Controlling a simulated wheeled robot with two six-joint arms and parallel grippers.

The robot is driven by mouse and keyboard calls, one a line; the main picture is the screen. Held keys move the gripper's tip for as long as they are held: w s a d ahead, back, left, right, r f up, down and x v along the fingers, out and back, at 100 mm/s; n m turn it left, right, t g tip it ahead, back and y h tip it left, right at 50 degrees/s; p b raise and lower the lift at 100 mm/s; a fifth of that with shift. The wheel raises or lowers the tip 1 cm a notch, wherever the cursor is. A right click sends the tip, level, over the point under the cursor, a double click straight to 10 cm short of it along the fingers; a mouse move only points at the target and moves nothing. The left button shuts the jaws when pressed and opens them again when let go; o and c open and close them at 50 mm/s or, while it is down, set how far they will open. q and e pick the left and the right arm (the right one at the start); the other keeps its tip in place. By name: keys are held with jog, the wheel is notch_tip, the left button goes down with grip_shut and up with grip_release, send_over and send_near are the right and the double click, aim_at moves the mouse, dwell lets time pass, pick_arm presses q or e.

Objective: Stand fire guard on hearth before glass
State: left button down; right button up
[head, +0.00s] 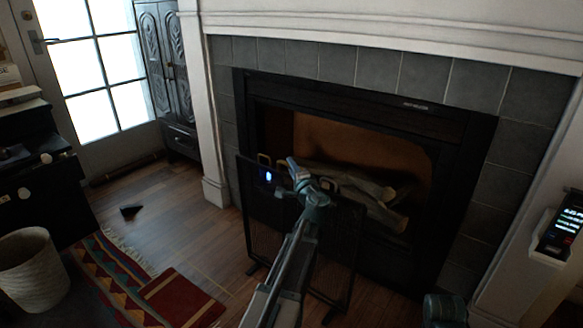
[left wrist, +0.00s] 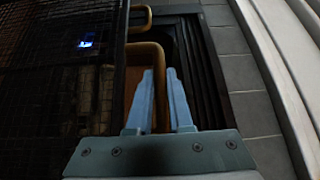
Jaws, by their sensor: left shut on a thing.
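The fire guard (head: 262,212) is a black mesh screen with brass loop handles on its top edge. It stands upright in front of the fireplace glass (head: 345,138), with its feet at or close to the wood floor; contact is unclear. My left gripper (head: 303,172) is at its top edge. In the left wrist view the gripper's fingers (left wrist: 160,92) close on a brass handle (left wrist: 147,58), with the mesh (left wrist: 55,95) to the left. My arm hides the middle of the guard.
Grey tiles (head: 420,75) and a white mantel surround (head: 205,120) frame the fireplace. A patterned rug (head: 110,275), a woven basket (head: 32,268) and a black cabinet (head: 45,170) are at left. Bare wood floor (head: 175,225) lies left of the guard. A dark cylinder (head: 445,309) is at lower right.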

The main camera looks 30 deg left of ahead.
pick_arm(q)
jog(key=c, duration=0.8)
grip_release()
jog(key=shift+r, duration=0.1)
jog(key=v, duration=1.2)
jog(key=s+d+f+n+g+h, duration=0.25)
jog(key=s+d+f, duration=0.25)
jog(key=d+f, duration=0.3)
jog(key=s+d+f+n+g+h, duration=0.2)
jog(key=s+d+f+g+h, duration=0.25)
jog(key=d+f, duration=0.45)
jog(key=s+d+f+g+h, duration=0.1)
jog(key=s+d+f+h, duration=0.1)
jog(key=s+d, duration=0.2)
jog(key=s+d+f+g+h, duration=0.1)
jog(key=s+d+g+h, duration=0.1)
jog(key=s+d, duration=0.2)
jog(key=s+d+f+g+h, duration=0.1)
jog(key=s+d+f+g, duration=0.1)
jog(key=s+d, duration=0.3)
jog(key=shift+d+f+m+h, duration=0.15)
jog(key=shift+d+m+h, duration=0.05)
jog(key=shift+d, duration=0.55)
jog(key=shift+d+f+m+h, duration=0.15)
jog(key=shift+d+f+h, duration=0.05)
jog(key=shift+d, duration=0.55)
